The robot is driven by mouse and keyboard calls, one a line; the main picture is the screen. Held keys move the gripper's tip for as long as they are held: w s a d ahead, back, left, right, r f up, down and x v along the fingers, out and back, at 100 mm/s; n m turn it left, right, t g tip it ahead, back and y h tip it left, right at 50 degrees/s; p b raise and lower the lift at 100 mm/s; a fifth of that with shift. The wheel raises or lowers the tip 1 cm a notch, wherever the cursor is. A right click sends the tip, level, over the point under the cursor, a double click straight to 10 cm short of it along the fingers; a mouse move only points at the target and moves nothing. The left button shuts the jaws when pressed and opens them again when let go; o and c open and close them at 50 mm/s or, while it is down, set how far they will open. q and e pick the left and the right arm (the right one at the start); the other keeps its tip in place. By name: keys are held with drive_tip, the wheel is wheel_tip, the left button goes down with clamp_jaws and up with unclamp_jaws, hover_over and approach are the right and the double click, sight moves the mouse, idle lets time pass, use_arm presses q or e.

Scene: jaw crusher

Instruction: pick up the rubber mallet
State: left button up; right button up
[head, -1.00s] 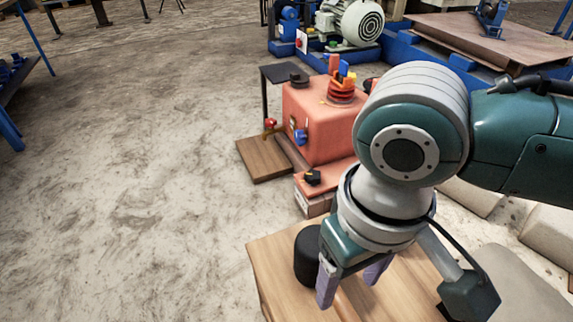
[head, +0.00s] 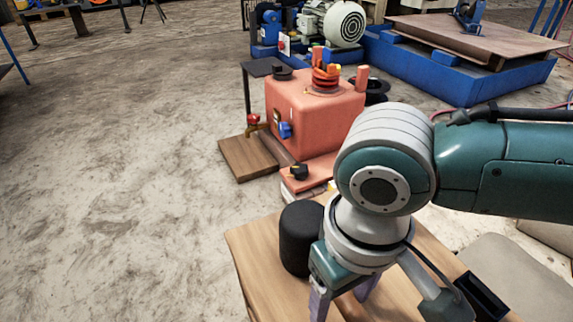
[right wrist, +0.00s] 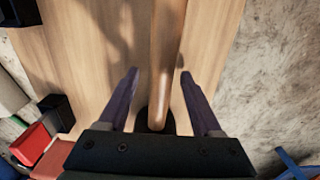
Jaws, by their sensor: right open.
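The rubber mallet has a black cylindrical head (head: 300,238) and a wooden handle (head: 352,306), and lies on a wooden tabletop (head: 252,258). In the right wrist view the handle (right wrist: 164,60) runs between the two open fingers (right wrist: 160,76), with a gap on both sides. The black head is mostly hidden there by the gripper body. I cannot tell how far the fingertips are above the tabletop. My left gripper is not in view.
A small black open box (head: 481,296) sits on the tabletop's right side. A red machine block (head: 312,115) stands beyond the table. Blue machinery with a motor (head: 340,25) is farther back. The concrete floor at left is clear.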

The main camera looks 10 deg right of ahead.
drive_tip(key=shift+r, duration=0.1)
clamp_jaws()
idle(0.3)
drive_tip(key=shift+w, duration=0.1)
idle(0.8)
